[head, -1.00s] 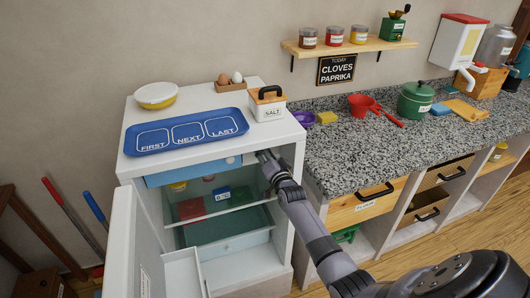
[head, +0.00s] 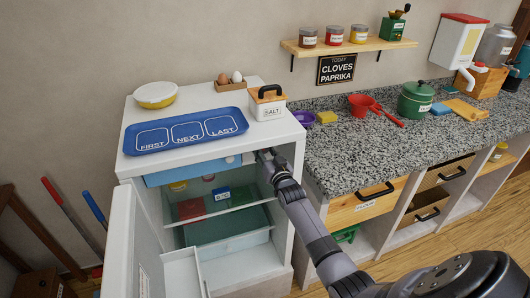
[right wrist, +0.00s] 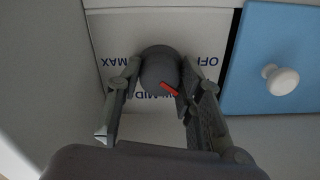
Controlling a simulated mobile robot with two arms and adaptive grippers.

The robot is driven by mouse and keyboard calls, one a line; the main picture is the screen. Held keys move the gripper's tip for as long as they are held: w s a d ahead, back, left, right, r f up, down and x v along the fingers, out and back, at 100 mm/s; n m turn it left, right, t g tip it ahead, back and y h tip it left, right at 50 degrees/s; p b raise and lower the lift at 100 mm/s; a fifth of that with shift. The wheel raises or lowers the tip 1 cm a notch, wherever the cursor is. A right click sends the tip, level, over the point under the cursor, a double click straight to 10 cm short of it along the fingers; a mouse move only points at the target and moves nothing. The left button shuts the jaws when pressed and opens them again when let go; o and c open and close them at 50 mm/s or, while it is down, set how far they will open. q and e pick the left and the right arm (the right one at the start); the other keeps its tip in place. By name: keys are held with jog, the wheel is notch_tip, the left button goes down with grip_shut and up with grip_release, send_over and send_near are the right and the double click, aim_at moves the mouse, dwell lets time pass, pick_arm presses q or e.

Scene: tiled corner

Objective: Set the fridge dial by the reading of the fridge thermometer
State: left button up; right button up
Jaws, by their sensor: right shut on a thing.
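The fridge (head: 134,165) stands open in the head view. The fridge thermometer (head: 222,194), a small blue block with a white °C display, is on the glass shelf inside; its digit is too small to read surely. The dial (right wrist: 158,66) is a dark grey round knob with a red pointer, on a white panel with OFF, LOW, MID and MAX printed upside down in the right wrist view. The pointer is at lower right, towards LOW. My right gripper (right wrist: 160,78) is shut on the dial, one finger on each side. In the head view the arm hides the dial.
A blue drawer front with a white knob (right wrist: 283,80) is beside the dial panel. The open fridge door (head: 120,240) stands at the left. A blue tray (head: 185,131), a salt box (head: 267,106), eggs and a bowl (head: 155,95) stand on top. The granite counter (head: 350,150) is at right.

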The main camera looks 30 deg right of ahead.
jog(key=shift+n, duration=0.8)
jog(key=o, duration=1.2)
jog(key=shift+c, duration=0.2)
jog(key=v, duration=1.2)
jog(key=shift+f, duration=0.1)
